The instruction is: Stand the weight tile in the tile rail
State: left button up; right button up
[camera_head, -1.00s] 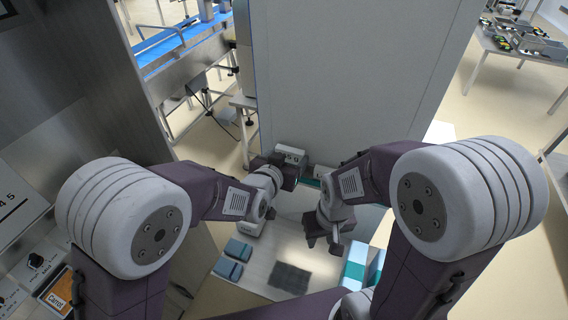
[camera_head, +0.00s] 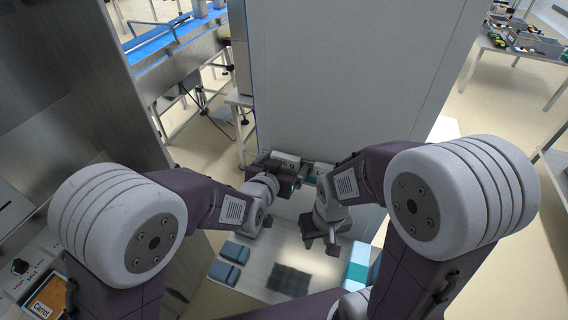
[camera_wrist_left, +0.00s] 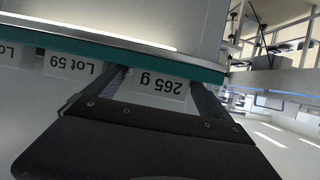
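The weight tile (camera_wrist_left: 158,86) is white and reads "265 g", upside down in the left wrist view. It is between the two fingers of my left gripper (camera_wrist_left: 160,90), which look closed on its side edges. The tile's edge meets the teal tile rail (camera_wrist_left: 215,74); I cannot tell whether it is fully seated. A "Lot 59" tile (camera_wrist_left: 70,66) stands in the rail beside it. In the head view my left gripper (camera_head: 287,184) is at the rail (camera_head: 310,181), which is partly hidden. My right gripper (camera_head: 321,244) points down above the table, apparently open and empty.
Blue-grey packs (camera_head: 229,262) lie at the table's left, a dark mat (camera_head: 289,280) in the middle, and a teal and white box (camera_head: 358,268) at right. A tall grey panel (camera_head: 350,75) stands behind the rail. A carrot-labelled panel (camera_head: 47,296) is at lower left.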

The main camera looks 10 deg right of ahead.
pick_arm(q)
jog(key=shift+w, duration=0.1)
jog(key=shift+r+p, duration=0.3)
jog(key=shift+p, duration=0.05)
jog(key=shift+r+p, duration=0.55)
jog(key=b+v, duration=0.3)
jog(key=v, duration=0.9)
jog(key=shift+f, duration=0.3)
